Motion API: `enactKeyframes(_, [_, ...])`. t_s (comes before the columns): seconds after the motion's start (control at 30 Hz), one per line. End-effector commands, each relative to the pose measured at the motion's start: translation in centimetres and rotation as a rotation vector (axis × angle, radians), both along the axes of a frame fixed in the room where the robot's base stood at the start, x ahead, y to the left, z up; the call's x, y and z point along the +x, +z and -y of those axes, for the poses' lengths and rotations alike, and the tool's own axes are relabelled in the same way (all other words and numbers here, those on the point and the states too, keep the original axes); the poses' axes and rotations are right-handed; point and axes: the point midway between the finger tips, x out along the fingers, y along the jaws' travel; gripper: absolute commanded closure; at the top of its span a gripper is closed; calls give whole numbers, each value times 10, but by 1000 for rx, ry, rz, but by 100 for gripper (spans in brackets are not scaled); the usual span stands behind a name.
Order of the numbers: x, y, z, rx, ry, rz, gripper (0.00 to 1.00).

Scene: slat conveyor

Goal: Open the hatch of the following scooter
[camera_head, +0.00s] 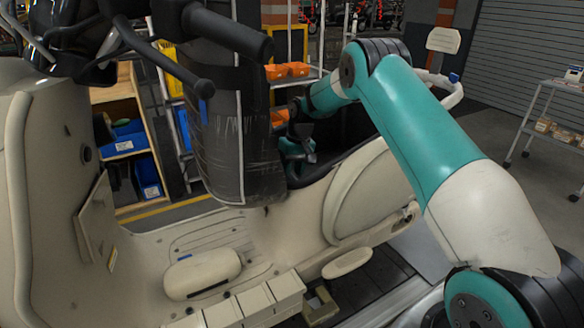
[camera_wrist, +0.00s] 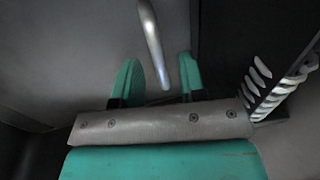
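The beige scooter (camera_head: 345,200) stands across the head view. Its long dark seat (camera_head: 225,110), partly wrapped in clear plastic, is raised upright in front of a dark open area (camera_head: 350,135) behind it. My gripper (camera_head: 297,150) is at the rear side of the raised seat, partly hidden by it. In the wrist view my gripper (camera_wrist: 160,72) is open, its two teal fingers apart. A bent grey metal rod (camera_wrist: 152,40) shows between the fingers, and I cannot tell whether they touch it. A pale coil spring (camera_wrist: 285,88) is at the right.
A beige panel (camera_head: 95,218) stands out from the scooter's front shield. Handlebars (camera_head: 150,50) reach over the upper left. Shelves with blue bins (camera_head: 125,145) stand behind. A wheeled trolley (camera_head: 556,108) is at the right, with open floor before it.

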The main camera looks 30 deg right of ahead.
Motion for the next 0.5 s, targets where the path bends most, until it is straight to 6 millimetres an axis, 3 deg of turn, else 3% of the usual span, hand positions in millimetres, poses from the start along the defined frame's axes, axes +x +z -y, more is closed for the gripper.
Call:
enactKeyframes(0.27, [0, -1, 0, 0, 0, 0, 64])
enactKeyframes(0.4, [0, -1, 0, 0, 0, 0, 96])
enactKeyframes(0.5, [0, -1, 0, 0, 0, 0, 100])
